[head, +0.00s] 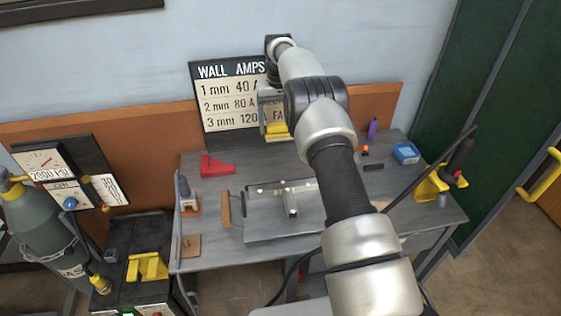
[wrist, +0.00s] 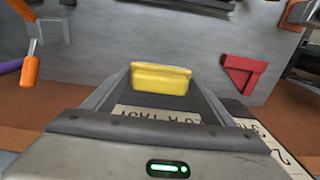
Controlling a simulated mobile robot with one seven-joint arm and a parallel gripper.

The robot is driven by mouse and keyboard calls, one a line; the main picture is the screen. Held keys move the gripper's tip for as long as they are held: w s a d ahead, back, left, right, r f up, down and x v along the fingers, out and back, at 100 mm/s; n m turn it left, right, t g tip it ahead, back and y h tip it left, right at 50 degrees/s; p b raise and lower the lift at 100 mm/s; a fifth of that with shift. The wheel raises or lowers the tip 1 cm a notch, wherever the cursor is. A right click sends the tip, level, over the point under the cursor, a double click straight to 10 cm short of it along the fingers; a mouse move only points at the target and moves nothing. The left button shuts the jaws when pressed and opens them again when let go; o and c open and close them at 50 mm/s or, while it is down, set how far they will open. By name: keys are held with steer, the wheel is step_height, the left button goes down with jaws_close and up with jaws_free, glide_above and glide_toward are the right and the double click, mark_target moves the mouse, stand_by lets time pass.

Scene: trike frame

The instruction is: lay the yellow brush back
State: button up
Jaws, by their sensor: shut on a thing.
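My gripper (head: 273,118) is shut on the yellow brush (head: 278,131) and holds it up in front of the wall sign, above the back of the grey table (head: 230,262). In the wrist view the yellow brush (wrist: 160,78) shows as a yellow block between the two fingers of my gripper (wrist: 160,92). Bristles cannot be made out.
A red angled block (head: 216,166) lies at the table's back left. A metal frame piece (head: 290,200) sits mid-table, with a wooden handle (head: 226,208) on its left. The sign (head: 228,95) stands behind.

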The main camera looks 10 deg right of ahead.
step_height(320, 180, down, 10)
steer(key=shift+r+b, duration=0.1)
steer(key=shift+b, duration=0.4)
steer(key=shift+f, duration=0.2)
steer(key=o, duration=1)
